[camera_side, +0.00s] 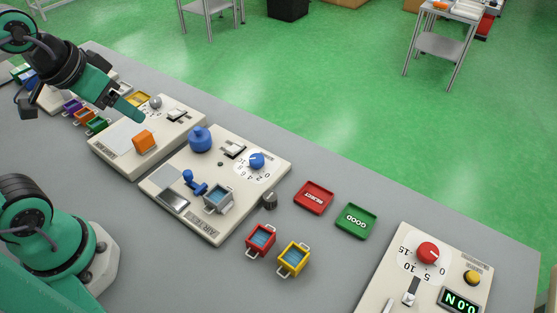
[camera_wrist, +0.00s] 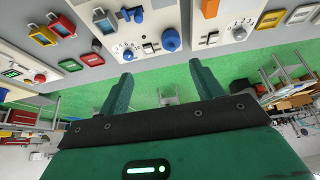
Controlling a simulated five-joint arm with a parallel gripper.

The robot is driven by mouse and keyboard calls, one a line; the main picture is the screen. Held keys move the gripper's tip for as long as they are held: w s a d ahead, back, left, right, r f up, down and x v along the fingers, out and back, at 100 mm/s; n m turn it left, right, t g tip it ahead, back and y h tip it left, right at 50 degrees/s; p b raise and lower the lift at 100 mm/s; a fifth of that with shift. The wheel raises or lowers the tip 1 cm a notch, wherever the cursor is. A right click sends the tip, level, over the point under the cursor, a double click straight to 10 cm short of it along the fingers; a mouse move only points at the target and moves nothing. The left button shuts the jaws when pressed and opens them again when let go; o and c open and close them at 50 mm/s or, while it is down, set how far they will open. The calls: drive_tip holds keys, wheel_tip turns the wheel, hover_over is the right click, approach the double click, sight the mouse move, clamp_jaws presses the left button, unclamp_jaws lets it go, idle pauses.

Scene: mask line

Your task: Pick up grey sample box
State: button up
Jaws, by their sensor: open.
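The grey sample box (camera_side: 218,199) has a blue inside and sits on the front right part of the middle cream panel (camera_side: 228,232). In the wrist view the grey box (camera_wrist: 103,22) shows at the top, left of centre. My gripper (camera_side: 137,116) is high at the left in the side view, above the neighbouring cream panel and well apart from the grey box. In the wrist view my gripper (camera_wrist: 161,71) has its two teal fingers spread, with nothing between them.
A red box (camera_side: 261,238) and a yellow box (camera_side: 293,259) stand beside the panel. A blue stamp-like part (camera_side: 195,182), a blue round knob (camera_side: 200,138) and a dial (camera_side: 257,160) are near the grey box. Red (camera_side: 314,197) and green (camera_side: 356,220) trays lie right.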

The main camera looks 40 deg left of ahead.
drive_tip(key=g, duration=0.5)
hover_over(220, 191)
wheel_tip(220, 191, down, 13)
drive_tip(key=shift+a+r, duration=0.1)
drive_tip(key=shift+d+f+g, duration=0.2)
drive_tip(key=shift+f+g, duration=0.05)
drive_tip(key=shift+g, duration=0.05)
drive_tip(key=shift+f, duration=0.1)
drive_tip(key=shift+f, duration=1.2)
drive_tip(key=shift+f, duration=0.1)
drive_tip(key=shift+f, duration=2.5)
drive_tip(key=shift+c, duration=0.3)
